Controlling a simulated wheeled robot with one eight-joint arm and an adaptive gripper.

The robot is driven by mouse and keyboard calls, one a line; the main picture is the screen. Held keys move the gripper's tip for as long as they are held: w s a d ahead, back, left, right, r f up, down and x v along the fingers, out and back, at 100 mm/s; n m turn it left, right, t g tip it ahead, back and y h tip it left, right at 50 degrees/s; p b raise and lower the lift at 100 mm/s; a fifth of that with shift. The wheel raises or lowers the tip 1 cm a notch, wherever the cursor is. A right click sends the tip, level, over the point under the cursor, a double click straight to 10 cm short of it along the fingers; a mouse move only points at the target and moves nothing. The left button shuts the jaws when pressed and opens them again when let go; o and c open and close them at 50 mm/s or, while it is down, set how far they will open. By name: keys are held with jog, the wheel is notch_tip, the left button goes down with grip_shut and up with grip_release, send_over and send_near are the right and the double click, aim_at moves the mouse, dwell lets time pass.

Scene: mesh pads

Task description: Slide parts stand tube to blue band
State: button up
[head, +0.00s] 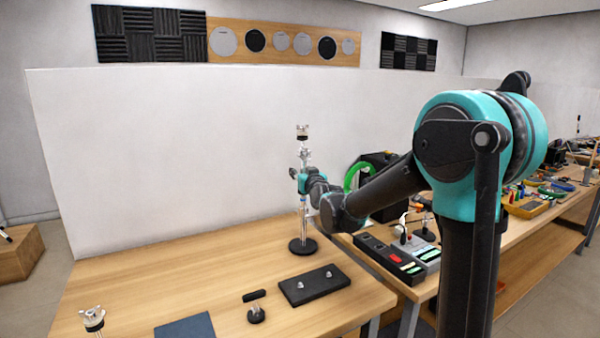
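The parts stand (304,220) is a thin chrome upright on a round black base (303,246), standing upright near the back of the wooden table. A silver and dark fitting (302,132) tops its tube. My gripper (297,175) is at the upper part of the tube, reaching in from the right. It overlaps the tube in the picture, and its fingers are too small to tell whether they are open or shut on it.
A black block with silver knobs (314,285), a small black T-shaped part (256,306), a blue mat (186,328) and a silver fitting (93,319) are at the table's front. A white partition (170,160) stands behind. A cluttered bench (540,210) is at right. The table's left-centre is clear.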

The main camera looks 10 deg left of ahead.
jog(key=shift+c, duration=0.3)
grip_shut()
jog(key=shift+f, duration=0.1)
notch_tip(320, 180, down, 3)
jog(key=shift+r, duration=0.2)
jog(key=shift+o, duration=0.3)
grip_release()
